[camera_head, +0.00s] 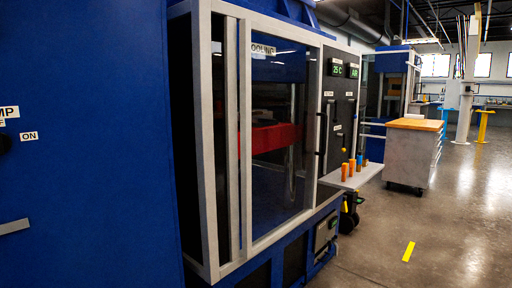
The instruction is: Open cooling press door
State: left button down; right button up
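The cooling press (318,248) is a large blue cabinet in the middle of the head view. Its door (245,150) has a light grey metal frame around a clear panel, with a partly cut-off label (263,49) reading "OOLING" near the top. The door looks shut, though I cannot tell for sure. A dark upright handle (321,132) shows at the door's right edge. A red block or plate (275,138) is seen through the panel. Neither of my grippers is in view.
A control panel (340,100) with green displays is right of the door. A shelf (355,178) with orange and dark cylinders juts out below it. A wood-topped cabinet (410,150) stands beyond. A blue machine wall (80,150) fills the left. Floor at right is open.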

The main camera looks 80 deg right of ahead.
aim_at(246, 27)
jog(key=z, duration=2.95)
jog(key=i+l+u, duration=0.1)
jog(key=u, duration=0.75)
jog(key=i+l+u, duration=0.1)
jog(key=l+u, duration=0.35)
jog(key=l, duration=0.45)
jog(key=l+u, duration=0.45)
jog(key=l, duration=0.4)
